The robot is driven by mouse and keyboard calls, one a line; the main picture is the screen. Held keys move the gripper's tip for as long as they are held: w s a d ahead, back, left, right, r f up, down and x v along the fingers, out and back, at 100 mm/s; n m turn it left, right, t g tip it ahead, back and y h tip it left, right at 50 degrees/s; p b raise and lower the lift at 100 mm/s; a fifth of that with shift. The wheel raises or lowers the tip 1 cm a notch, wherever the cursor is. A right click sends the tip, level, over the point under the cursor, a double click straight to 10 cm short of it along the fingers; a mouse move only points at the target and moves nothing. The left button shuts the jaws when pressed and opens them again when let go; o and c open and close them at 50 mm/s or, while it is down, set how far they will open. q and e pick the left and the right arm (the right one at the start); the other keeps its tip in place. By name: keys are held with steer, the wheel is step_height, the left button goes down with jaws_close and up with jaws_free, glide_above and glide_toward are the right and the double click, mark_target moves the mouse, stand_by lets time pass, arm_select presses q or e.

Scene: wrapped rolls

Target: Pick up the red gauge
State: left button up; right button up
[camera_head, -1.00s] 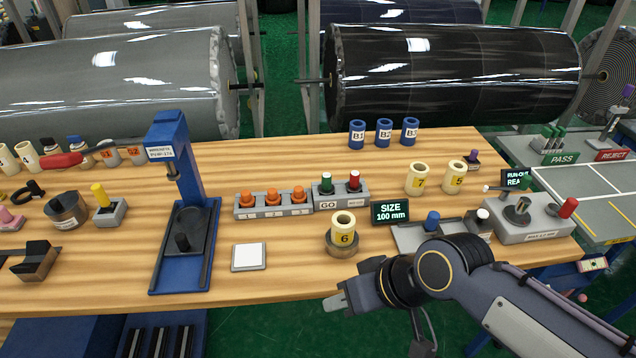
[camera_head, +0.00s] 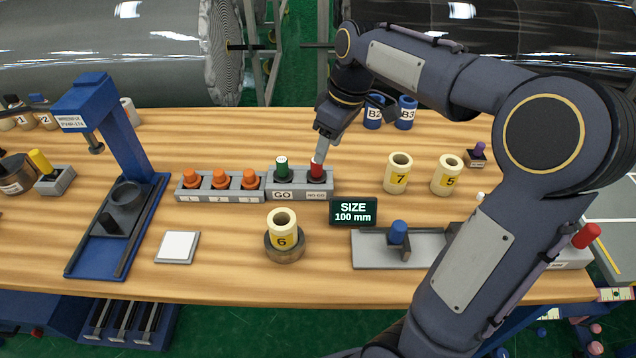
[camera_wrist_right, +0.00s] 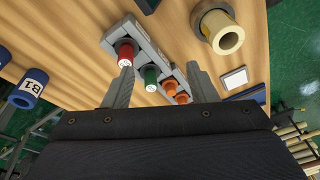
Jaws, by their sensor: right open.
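The red gauge (camera_head: 316,172) stands upright in the right slot of the grey GO/NO-GO holder (camera_head: 283,194), right of the green gauge (camera_head: 281,167). My right gripper (camera_head: 321,150) is open and reaches down from behind, just above the red gauge and partly covering its top in the head view. In the right wrist view, the red gauge (camera_wrist_right: 126,54) is by the tip of the left-hand finger, and the green gauge (camera_wrist_right: 150,76) shows between the open fingers (camera_wrist_right: 160,68). I cannot tell whether a finger touches the red gauge. My left gripper is out of view.
An orange-plug rack (camera_head: 220,195) adjoins the holder on the left. The SIZE display (camera_head: 353,211) and cream roll 6 (camera_head: 282,228) stand in front. Cream rolls 7 (camera_head: 398,173) and 5 (camera_head: 446,175) are to the right.

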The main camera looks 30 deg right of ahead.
mark_target(317, 174)
steer(key=w+f+n, duration=0.1)
steer(key=w, duration=0.2)
steer(key=w+d+f+n+g+h+b, duration=0.1)
steer(key=w+f, duration=0.1)
steer(key=w, duration=0.1)
steer(key=w+f+n+h, duration=0.1)
steer(key=w+f, duration=0.1)
steer(key=shift+w+d+g+b, duration=0.3)
steer(key=shift+w+g+b, duration=0.1)
steer(key=shift+w+f, duration=0.1)
steer(key=shift+f, duration=0.2)
step_height(317, 174, down, 7)
steer(key=shift+d+f, duration=0.1)
steer(key=shift+d, duration=0.05)
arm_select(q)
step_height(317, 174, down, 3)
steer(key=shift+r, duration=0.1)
arm_select(e)
steer(key=shift+s, duration=0.2)
jaws_close()
